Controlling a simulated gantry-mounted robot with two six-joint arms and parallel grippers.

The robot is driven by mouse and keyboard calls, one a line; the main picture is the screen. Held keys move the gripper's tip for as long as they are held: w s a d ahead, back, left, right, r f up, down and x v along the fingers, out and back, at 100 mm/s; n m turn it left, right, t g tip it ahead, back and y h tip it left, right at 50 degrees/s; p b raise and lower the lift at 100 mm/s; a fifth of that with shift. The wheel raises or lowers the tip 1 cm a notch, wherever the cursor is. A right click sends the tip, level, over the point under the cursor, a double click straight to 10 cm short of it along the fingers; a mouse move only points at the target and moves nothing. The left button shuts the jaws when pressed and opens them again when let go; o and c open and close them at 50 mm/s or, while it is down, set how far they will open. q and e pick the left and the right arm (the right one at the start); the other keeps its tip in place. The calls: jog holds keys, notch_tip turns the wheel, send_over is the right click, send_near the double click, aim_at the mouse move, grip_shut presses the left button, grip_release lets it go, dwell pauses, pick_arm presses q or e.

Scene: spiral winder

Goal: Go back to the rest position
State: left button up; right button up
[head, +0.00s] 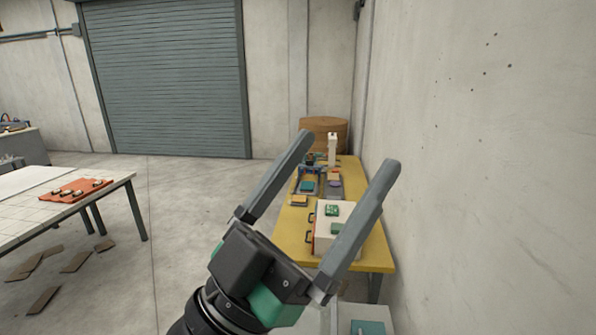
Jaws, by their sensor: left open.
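My left gripper (346,150) is large in the foreground of the head view. Its two long grey fingers are spread wide apart and point up and away. Nothing is between the fingers near the camera; the yellow table (289,242) shows through the gap, well beyond them. My right gripper is not in this view.
The yellow table stands along the right wall and bears a white box with green items (331,210), small devices (307,186) and a white upright post (332,148). A pale table (118,181) with an orange mat (60,194) is at left. Brown pieces (76,262) lie on the floor. The middle floor is clear.

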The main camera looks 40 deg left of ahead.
pick_arm(q)
jog(key=s+r+n, duration=0.1)
jog(key=s+a+r+n+t+y, duration=0.1)
jog(key=s, duration=0.1)
jog(key=shift+a+r+y, duration=0.1)
jog(key=shift+r+y, duration=0.2)
jog(key=shift+r, duration=0.1)
jog(key=shift+r, duration=0.15)
notch_tip(320, 180, up, 19)
jog(key=p, duration=1.9)
jog(key=shift+p, duration=0.3)
jog(key=shift+w+r, duration=0.1)
jog(key=shift+r, duration=0.05)
